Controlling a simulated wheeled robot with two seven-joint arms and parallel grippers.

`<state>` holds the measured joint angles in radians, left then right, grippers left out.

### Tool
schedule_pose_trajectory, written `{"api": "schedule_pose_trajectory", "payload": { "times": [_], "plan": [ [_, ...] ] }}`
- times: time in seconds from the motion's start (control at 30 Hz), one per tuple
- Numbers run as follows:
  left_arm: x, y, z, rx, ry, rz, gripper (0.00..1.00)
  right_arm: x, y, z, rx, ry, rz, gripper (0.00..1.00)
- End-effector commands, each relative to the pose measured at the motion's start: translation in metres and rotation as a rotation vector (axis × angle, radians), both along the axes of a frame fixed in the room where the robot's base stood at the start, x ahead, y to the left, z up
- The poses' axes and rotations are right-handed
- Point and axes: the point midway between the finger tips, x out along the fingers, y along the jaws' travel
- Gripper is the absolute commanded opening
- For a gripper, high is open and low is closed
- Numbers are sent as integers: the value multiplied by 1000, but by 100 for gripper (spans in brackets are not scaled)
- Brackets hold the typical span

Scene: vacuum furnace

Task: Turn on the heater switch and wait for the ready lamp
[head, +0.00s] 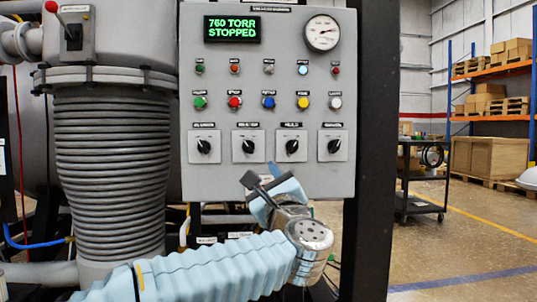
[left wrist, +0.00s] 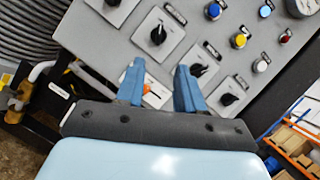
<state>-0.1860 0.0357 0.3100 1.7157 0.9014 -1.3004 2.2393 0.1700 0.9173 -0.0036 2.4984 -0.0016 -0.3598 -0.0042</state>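The grey control panel (head: 270,115) carries four black rotary switches in a row, the third one (head: 292,146) right of middle. Labels are too small to read, so I cannot tell which is the heater switch. Above are coloured push buttons and a top row of small lamps (head: 268,67); I cannot tell which is the ready lamp. My left gripper (head: 263,183) is at the panel's lower edge, below the rotary switches. In the left wrist view its fingers (left wrist: 160,88) are apart, with a small orange part on a white plate (left wrist: 156,92) between them. My right gripper is out of view.
The display (head: 232,28) reads "760 TORR STOPPED", beside a round gauge (head: 322,33). A ribbed grey bellows (head: 112,180) stands left of the panel. A black cart (head: 422,180) and shelving with boxes (head: 490,90) are at the right, with open floor before them.

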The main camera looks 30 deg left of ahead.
Motion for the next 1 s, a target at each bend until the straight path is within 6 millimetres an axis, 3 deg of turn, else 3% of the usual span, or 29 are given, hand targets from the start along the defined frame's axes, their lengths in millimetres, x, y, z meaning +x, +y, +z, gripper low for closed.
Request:
{"api": "schedule_pose_trajectory", "payload": {
  "times": [0.6,1.0],
  "plan": [
    [82,77,42,4,3,3,37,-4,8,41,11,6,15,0],
    [93,87,44,5,3,0,37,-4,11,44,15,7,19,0]
  ]
}}
